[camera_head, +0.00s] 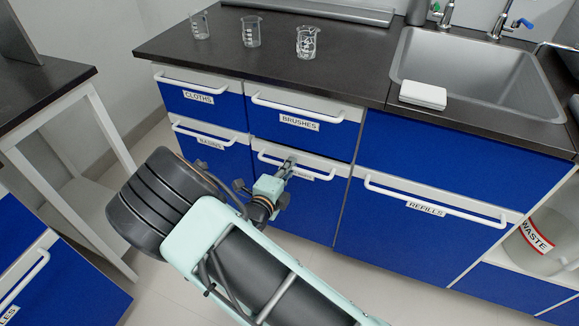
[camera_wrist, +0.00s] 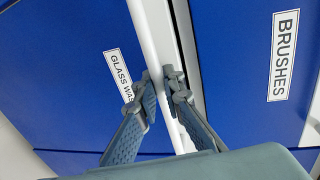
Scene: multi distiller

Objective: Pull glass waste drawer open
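The glass waste drawer (camera_head: 306,204) is a blue front with a white top strip, below the drawer labelled BRUSHES. It looks flush with the cabinet. Its white bar handle (camera_head: 333,175) runs along the top; its label is partly hidden by my gripper in the head view. In the wrist view the label (camera_wrist: 119,76) reads "GLASS WAS", the rest covered by a finger. My gripper (camera_head: 290,163) is at the handle. In the wrist view its two fingers (camera_wrist: 161,82) lie on either side of the white handle (camera_wrist: 154,38), closed against it.
The BRUSHES drawer (camera_head: 303,127) is shut directly above. The REFILLS drawer (camera_head: 430,230) is at the right, and the BASINS drawer (camera_head: 215,150) at the left. Several glass beakers stand on the dark counter (camera_head: 350,62). Pale floor shows in front of the cabinets.

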